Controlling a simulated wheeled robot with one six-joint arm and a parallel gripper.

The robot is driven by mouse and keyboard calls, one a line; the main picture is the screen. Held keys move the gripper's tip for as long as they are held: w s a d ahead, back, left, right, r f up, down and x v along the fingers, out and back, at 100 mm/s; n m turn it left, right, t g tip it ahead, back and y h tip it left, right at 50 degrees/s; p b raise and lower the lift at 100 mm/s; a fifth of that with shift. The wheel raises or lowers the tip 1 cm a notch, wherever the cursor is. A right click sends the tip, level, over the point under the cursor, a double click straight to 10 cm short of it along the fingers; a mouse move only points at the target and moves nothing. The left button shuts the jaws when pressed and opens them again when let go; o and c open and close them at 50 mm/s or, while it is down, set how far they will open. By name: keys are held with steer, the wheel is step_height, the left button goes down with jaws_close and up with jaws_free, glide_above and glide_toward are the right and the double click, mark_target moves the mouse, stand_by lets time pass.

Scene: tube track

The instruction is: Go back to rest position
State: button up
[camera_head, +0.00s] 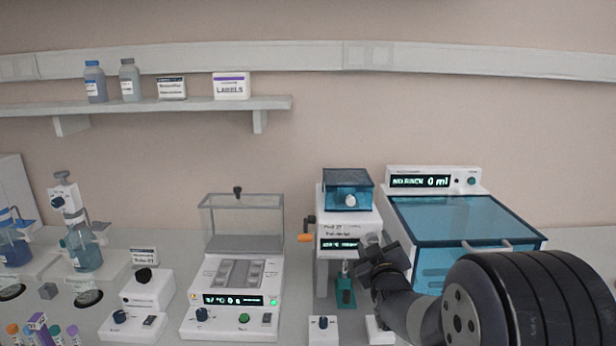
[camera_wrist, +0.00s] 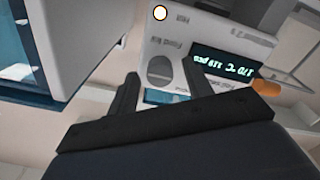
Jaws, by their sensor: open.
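My gripper (camera_head: 368,250) is raised in front of the white device with a blue-lidded top (camera_head: 348,222), right of the bench's middle. In the wrist view my gripper (camera_wrist: 160,75) has its two dark fingers apart, with nothing held between them. The white device (camera_wrist: 215,32) fills the view beyond the fingers, with its lit display and orange handle. I cannot tell how far the fingertips are from it. A small green holder (camera_head: 345,292) stands below the device, partly beside my arm.
The blue-lidded machine (camera_head: 465,218) stands close behind my arm on the right. A balance (camera_head: 235,290) with a glass cover is left of my gripper. Flasks and coloured-cap tubes (camera_head: 38,328) are at far left. A wall shelf (camera_head: 200,105) holds bottles and boxes. Space above the bench is clear.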

steer(key=shift+n+p, duration=1)
steer(key=shift+p, duration=0.3)
